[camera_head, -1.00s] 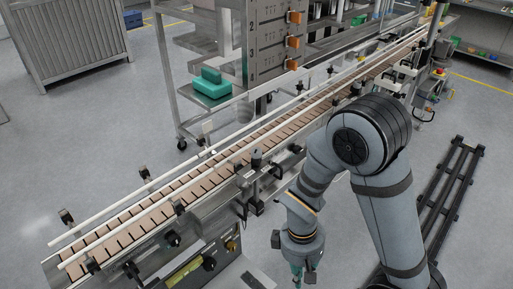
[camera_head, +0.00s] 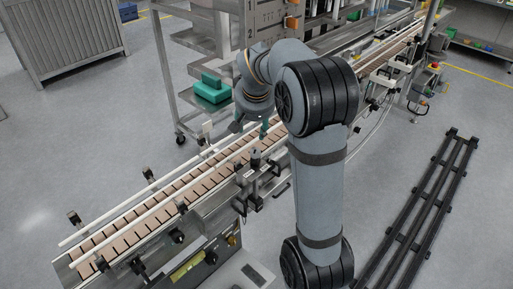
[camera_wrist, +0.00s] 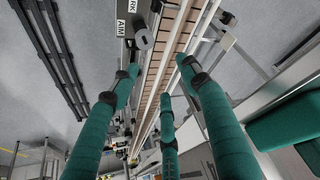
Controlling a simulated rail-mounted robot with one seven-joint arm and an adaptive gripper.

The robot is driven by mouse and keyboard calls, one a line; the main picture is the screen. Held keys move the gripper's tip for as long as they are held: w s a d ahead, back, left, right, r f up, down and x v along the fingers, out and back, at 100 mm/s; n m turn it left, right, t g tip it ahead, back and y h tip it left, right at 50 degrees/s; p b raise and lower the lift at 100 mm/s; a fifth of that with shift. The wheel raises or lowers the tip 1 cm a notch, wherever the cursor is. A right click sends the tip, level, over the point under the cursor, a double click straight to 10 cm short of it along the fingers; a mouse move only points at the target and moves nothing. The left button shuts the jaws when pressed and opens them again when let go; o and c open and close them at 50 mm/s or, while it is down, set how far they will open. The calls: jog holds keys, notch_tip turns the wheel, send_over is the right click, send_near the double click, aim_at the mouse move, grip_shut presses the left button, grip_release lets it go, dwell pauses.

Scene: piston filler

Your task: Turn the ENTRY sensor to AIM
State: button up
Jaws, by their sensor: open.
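The ENTRY sensor appears to be the dark cylindrical part (camera_wrist: 144,39) beside the conveyor in the wrist view, next to a white AIM label (camera_wrist: 121,29). A second label (camera_wrist: 131,5) ending in "RK" is cut off at the top edge. In the head view a dark upright part (camera_head: 255,160) on the conveyor's near side looks like the same sensor. My gripper (camera_wrist: 160,76) has three green fingers, spread open and empty, pointing towards the conveyor. The sensor is just beyond the left fingertip; contact cannot be judged. In the head view my gripper (camera_head: 264,128) is partly hidden behind my arm.
The conveyor (camera_head: 155,211) with white guide rails runs diagonally through the scene. Several dark rail clamps (camera_head: 178,236) stick out along it. A metal rack holding a green block (camera_head: 212,89) stands behind it. A control box (camera_head: 205,259) sits at the front.

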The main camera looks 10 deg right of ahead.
aim_at(255, 149)
jog(key=f, duration=0.3)
jog(key=w+f+m, duration=0.1)
jog(key=f, duration=0.3)
jog(key=f+m+g, duration=0.1)
jog(key=f, duration=0.2)
jog(key=shift+w+d+f+p, duration=0.3)
jog(key=shift+d+f, duration=0.1)
jog(key=c, duration=0.3)
jog(key=shift+r, duration=0.2)
jog(key=c, duration=0.8)
jog(key=shift+o, duration=0.2)
jog(key=shift+w, duration=0.1)
